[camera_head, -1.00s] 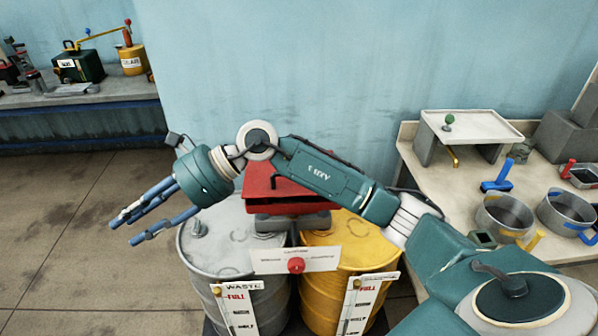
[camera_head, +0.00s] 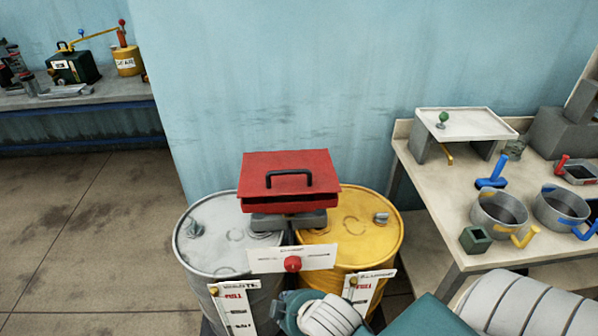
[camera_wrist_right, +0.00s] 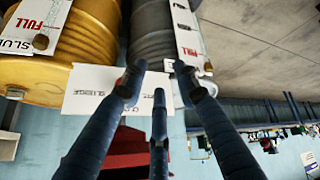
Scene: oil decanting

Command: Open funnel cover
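The red funnel cover (camera_head: 290,165), with a black handle (camera_head: 289,179) on top, lies shut over the funnel body between two drums. In the right wrist view, red parts of the funnel (camera_wrist_right: 112,155) show low in the picture, partly behind my fingers. My right gripper (camera_wrist_right: 158,84) has its fingers spread, with nothing between them, in front of the white label panel. In the head view my right arm is low at the bottom, in front of the drums, and its fingers are hidden. My left gripper is not in view.
A grey waste drum (camera_head: 205,257) and a yellow drum (camera_head: 345,237) stand under the funnel. A white panel with a red knob (camera_head: 292,264) is in front. A workbench (camera_head: 440,213) with pans is at the right. Open floor lies at the left.

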